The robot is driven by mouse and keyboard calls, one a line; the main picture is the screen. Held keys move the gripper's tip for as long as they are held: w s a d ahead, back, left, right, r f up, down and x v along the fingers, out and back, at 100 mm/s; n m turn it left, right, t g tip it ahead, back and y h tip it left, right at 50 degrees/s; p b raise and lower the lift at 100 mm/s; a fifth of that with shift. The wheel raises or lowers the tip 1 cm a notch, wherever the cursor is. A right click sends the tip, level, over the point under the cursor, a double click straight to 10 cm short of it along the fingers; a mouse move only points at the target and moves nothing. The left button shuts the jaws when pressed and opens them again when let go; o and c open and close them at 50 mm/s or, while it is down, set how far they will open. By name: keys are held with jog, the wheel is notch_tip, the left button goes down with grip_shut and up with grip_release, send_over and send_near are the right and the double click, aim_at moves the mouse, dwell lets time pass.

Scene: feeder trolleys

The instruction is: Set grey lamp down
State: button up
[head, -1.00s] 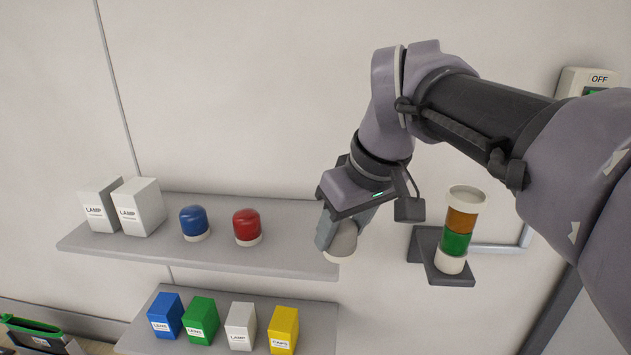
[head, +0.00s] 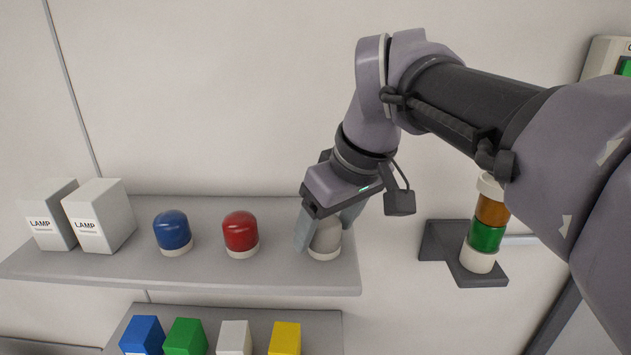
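The grey lamp (head: 326,241) is a small grey dome on a white base at the right end of the upper shelf (head: 200,273). It is upright and its base looks to be on or just above the shelf; I cannot tell a gap. My gripper (head: 328,230) reaches down from the upper right with one finger on each side of the dome, shut on it. The fingers hide part of the dome's sides. The red lamp (head: 240,231) and the blue lamp (head: 172,230) stand to its left on the same shelf.
Two white lamp boxes (head: 101,215) stand at the shelf's left. A lower shelf (head: 315,322) holds blue, green, white and yellow boxes. To the right, a signal tower (head: 488,236) with orange and green sections stands on a dark bracket (head: 440,245). Bare shelf separates red and grey lamps.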

jog(key=shift+w+a, duration=0.15)
jog(key=shift+a, duration=0.15)
jog(key=p+v, duration=1)
jog(key=v, duration=0.2)
jog(key=shift+r, duration=0.15)
